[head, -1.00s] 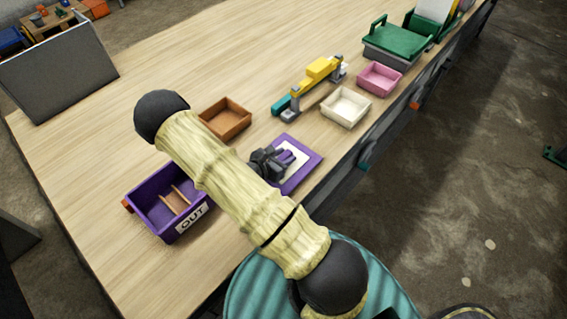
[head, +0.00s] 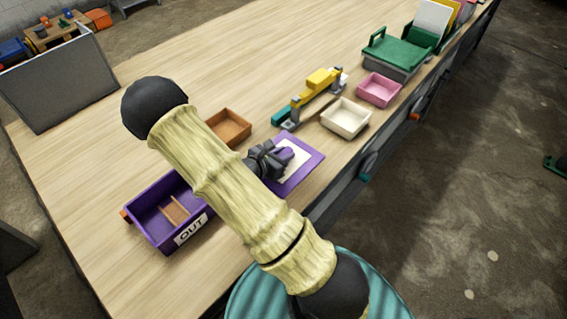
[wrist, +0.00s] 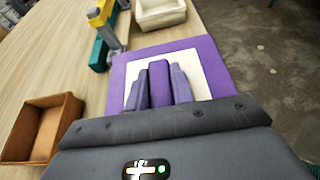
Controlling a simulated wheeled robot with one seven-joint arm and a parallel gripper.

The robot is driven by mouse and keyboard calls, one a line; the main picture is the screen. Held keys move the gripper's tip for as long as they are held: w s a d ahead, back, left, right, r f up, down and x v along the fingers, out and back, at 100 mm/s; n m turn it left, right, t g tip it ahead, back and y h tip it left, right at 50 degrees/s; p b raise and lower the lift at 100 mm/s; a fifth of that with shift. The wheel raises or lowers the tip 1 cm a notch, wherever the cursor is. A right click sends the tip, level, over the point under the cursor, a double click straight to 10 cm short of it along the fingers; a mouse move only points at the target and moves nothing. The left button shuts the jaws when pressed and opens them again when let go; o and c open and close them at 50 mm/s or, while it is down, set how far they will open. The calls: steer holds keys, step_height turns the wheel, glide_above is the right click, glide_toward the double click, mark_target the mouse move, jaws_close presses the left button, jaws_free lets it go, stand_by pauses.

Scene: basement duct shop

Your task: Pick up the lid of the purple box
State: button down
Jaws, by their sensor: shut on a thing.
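The purple lid (head: 304,173) is a flat square with a pale centre panel and a raised purple handle. It lies at or just above the wooden table, to the right of the purple box; I cannot tell if it touches the table. My gripper (head: 272,158) is shut on the lid's handle. In the wrist view, the lid (wrist: 218,70) spreads ahead of my gripper (wrist: 160,84), with the handle between the fingers. The open purple box (head: 152,229) has an "OUT" label on its front and a wooden divider inside. My arm hides the box's right part.
A yellow and teal tool (head: 309,95), a cream tray (head: 345,120), a pink tray (head: 380,90) and a green-lidded box (head: 393,52) stand farther along. A grey panel (head: 60,80) stands at left. The table's back middle is clear.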

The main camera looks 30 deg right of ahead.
mark_target(283, 153)
steer(key=shift+r, duration=1.7)
steer(key=shift+f, duration=0.1)
